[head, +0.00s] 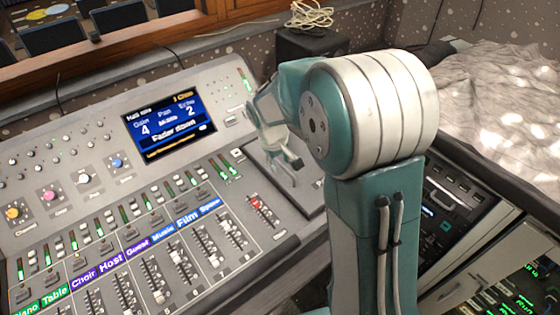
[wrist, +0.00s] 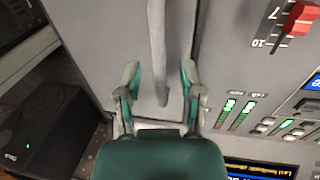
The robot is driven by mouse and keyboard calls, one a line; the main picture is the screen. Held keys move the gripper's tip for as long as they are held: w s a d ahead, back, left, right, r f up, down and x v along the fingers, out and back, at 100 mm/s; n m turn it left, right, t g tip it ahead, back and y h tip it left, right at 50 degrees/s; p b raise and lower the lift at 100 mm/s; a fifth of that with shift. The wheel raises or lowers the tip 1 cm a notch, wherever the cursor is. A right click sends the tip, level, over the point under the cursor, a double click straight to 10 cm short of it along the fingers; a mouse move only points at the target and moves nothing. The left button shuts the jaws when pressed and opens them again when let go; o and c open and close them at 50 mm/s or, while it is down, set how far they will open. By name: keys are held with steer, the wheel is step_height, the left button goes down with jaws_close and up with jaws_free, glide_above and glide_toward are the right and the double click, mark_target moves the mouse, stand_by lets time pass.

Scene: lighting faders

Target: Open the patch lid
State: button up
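The patch lid (head: 306,196) is a flat grey panel at the right end of the mixing console, and it looks closed. In the wrist view the lid (wrist: 118,35) fills the upper middle, with a long grey bar handle (wrist: 157,45) running down it. My gripper (head: 286,160) is over the lid. In the wrist view my gripper (wrist: 158,85) is open, with one finger on each side of the handle's lower end. Gaps show between the fingers and the bar. My arm hides part of the lid's right side in the head view.
The console has a lit screen (head: 168,124), knobs, several faders and a red fader (head: 256,204) just left of the lid. A black speaker box (head: 310,44) with a coiled cable stands behind. Rack equipment (head: 452,205) is at the right.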

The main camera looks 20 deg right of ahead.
jaws_close()
steer(key=w+d, duration=0.3)
steer(key=d, duration=0.4)
steer(key=w+d, duration=0.2)
steer(key=d, duration=0.5)
steer(key=shift+w, duration=0.4)
steer(key=shift+o, duration=0.3)
jaws_free()
steer(key=shift+r, duration=0.1)
